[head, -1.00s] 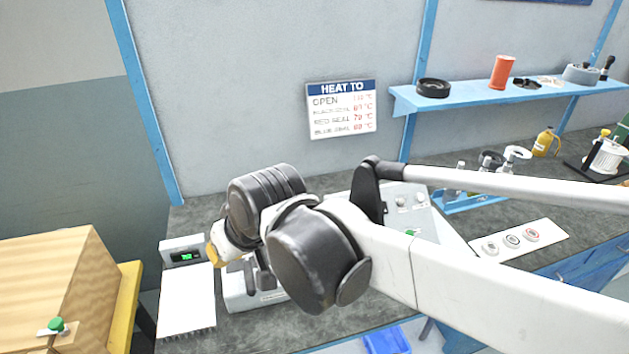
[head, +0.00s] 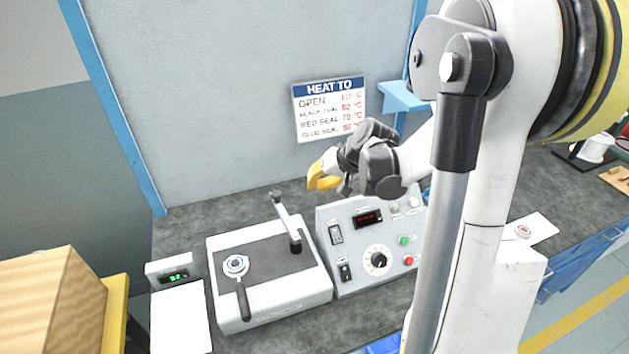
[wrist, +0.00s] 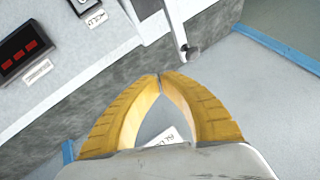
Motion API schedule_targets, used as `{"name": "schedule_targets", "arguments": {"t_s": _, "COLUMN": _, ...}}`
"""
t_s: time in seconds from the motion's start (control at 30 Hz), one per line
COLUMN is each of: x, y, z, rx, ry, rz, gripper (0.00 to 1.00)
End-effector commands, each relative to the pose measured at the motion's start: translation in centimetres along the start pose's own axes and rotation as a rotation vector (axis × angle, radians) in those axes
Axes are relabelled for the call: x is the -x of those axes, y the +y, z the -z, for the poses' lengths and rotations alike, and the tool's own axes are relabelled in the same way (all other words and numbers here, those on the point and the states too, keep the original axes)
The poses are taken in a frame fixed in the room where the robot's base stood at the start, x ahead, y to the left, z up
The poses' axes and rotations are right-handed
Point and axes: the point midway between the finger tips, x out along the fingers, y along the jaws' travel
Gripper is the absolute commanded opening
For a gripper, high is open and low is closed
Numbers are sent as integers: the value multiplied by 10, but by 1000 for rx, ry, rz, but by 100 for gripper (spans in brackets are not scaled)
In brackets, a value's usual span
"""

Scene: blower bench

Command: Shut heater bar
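The heater bar (head: 284,217) looks like the pale bar rising at a slant from a dark post on the white machine (head: 275,308), with a dark knob at its upper end. It is tilted up, clear of the machine's dark plate (head: 266,255). In the wrist view a pale bar (wrist: 176,20) with a dark end, likely the same bar, lies just beyond my fingertips. My gripper (head: 322,172) is up and right of the bar in the head view, apart from it. Its yellow fingers meet at the tips in the wrist view (wrist: 160,77), with nothing held.
A control panel (head: 345,263) with a red display stands right of the machine. A round piece (head: 236,265) with a black handle rests on the plate. A small green-display unit (head: 173,274) and wooden box (head: 45,305) are left. The wall sign (head: 329,108) hangs behind my gripper.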

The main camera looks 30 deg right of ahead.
Motion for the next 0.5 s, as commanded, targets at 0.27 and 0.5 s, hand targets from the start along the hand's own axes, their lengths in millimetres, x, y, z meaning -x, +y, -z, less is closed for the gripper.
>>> {"name": "schedule_targets", "arguments": {"t_s": 0.27, "x": -64, "y": 1, "z": -1, "rx": 3, "ry": -1, "rz": 0, "gripper": 0}}
{"name": "schedule_targets", "arguments": {"t_s": 0.5, "x": -79, "y": -28, "z": -1, "rx": 3, "ry": -1, "rz": -1, "gripper": 0}}
